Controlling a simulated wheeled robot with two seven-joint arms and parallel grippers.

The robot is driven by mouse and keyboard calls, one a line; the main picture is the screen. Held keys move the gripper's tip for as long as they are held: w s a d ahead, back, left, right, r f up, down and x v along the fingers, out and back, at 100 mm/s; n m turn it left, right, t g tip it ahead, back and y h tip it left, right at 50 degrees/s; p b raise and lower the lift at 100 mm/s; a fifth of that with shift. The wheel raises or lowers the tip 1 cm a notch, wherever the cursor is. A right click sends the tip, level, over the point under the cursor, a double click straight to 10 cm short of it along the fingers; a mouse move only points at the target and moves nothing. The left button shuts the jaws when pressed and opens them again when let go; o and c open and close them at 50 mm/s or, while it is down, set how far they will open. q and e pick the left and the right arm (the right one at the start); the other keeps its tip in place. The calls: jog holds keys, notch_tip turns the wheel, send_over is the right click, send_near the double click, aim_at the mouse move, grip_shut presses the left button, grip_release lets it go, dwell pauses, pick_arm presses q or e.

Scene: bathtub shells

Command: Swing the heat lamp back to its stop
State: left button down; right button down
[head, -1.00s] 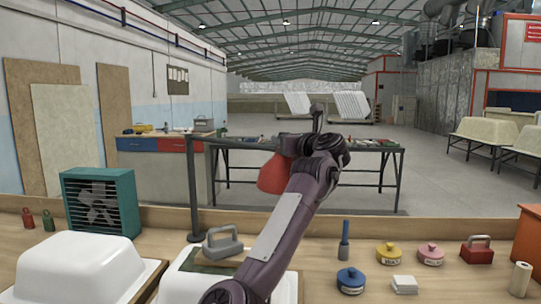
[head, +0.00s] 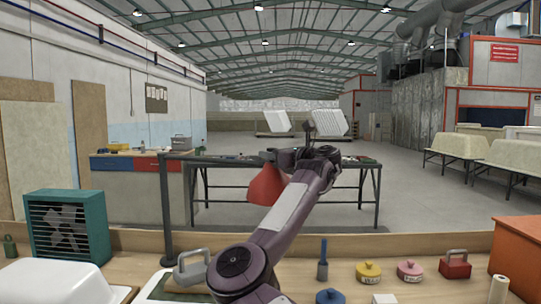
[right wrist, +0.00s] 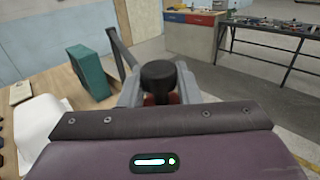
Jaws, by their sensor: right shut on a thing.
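The heat lamp has a red shade (head: 267,187) hanging at the end of a thin dark arm from an upright dark post (head: 165,205) at the left. My right gripper (head: 302,156) is at the lamp's outer end, just right of and above the shade. It is shut on the lamp; in the right wrist view a black knob (right wrist: 158,78) sits between the grey fingers, with a bit of red below. My right forearm hides part of the bench. The lamp's stop cannot be made out. My left gripper is not in view.
An orange box (head: 515,255) stands at right.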

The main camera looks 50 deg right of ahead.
jog(key=shift+d+r, duration=0.15)
jog(key=shift+r, duration=0.2)
jog(key=c, duration=1.4)
grip_release()
jog(key=shift+o, duration=1.3)
jog(key=shift+w+d+f, duration=0.1)
jog(key=shift+d+f, duration=0.05)
jog(key=shift+f, duration=0.05)
jog(key=shift+o, duration=0.2)
jog(key=shift+w+d+f, duration=0.1)
jog(key=shift+d+f, duration=0.05)
jog(key=shift+f, duration=0.05)
jog(key=shift+s+a, duration=0.2)
jog(key=shift+s, duration=0.4)
jog(key=s, duration=0.1)
jog(key=s+b, duration=0.1)
jog(key=s, duration=0.3)
jog(key=shift+s+a, duration=0.25)
jog(key=shift+s, duration=0.35)
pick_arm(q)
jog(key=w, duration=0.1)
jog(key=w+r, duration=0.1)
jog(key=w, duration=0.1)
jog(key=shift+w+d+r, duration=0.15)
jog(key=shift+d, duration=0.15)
pick_arm(e)
jog(key=shift+s+a, duration=0.1)
jog(key=shift+s, duration=0.15)
